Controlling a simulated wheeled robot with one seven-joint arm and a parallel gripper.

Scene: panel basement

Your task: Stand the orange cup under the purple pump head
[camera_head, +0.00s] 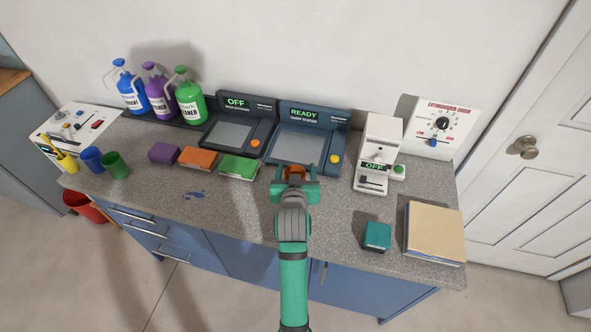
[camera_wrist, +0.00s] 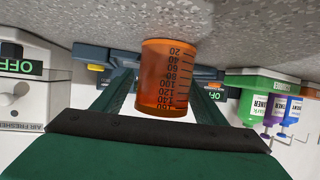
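The orange cup (camera_head: 294,171) sits between the fingers of my gripper (camera_head: 294,190), in front of the READY tester. In the wrist view the translucent cup (camera_wrist: 166,80) has dark volume marks, and a finger lies close against each side. It is upright; I cannot tell whether its base touches the counter. The purple pump bottle (camera_head: 159,96) stands at the back left between a blue one and a green one, with its pump head (camera_head: 149,66) on top. The purple bottle also shows at the right of the wrist view (camera_wrist: 272,110).
The blue bottle (camera_head: 131,93) and green bottle (camera_head: 190,103) flank the purple one. Purple, orange and green blocks (camera_head: 198,157) lie in front. Blue and green cups (camera_head: 115,165) stand at left. The OFF device (camera_head: 238,127) and READY tester (camera_head: 303,145) stand behind.

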